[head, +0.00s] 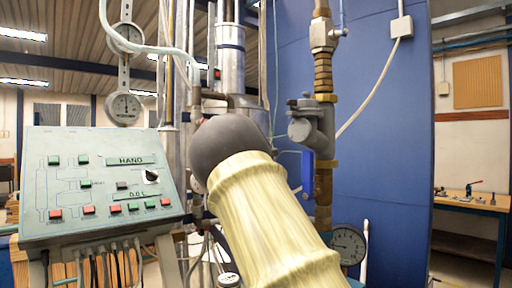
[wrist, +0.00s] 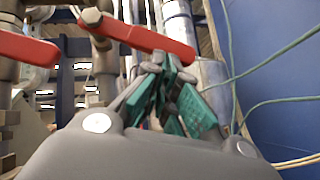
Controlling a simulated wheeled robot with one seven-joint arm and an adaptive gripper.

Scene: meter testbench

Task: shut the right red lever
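Two red levers show in the wrist view. The left red lever (wrist: 25,46) runs in from the left edge. The right red lever (wrist: 135,35) slants from a bolt on a brass-coloured valve stem down to the right, its free end near the silver pipe. My gripper (wrist: 163,66), with green pads, is shut, its fingers close together. The tips lie just below the free end of the right lever in the picture; whether they touch it I cannot tell. In the head view my arm hides the gripper, and no red lever shows there.
A grey control panel (head: 99,185) with buttons stands at left in the head view. A valve pipe with a blue handle (head: 308,171) and a round gauge (head: 348,244) stand right of my arm. A blue wall (head: 390,140) is behind; green cables (wrist: 262,110) cross at right.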

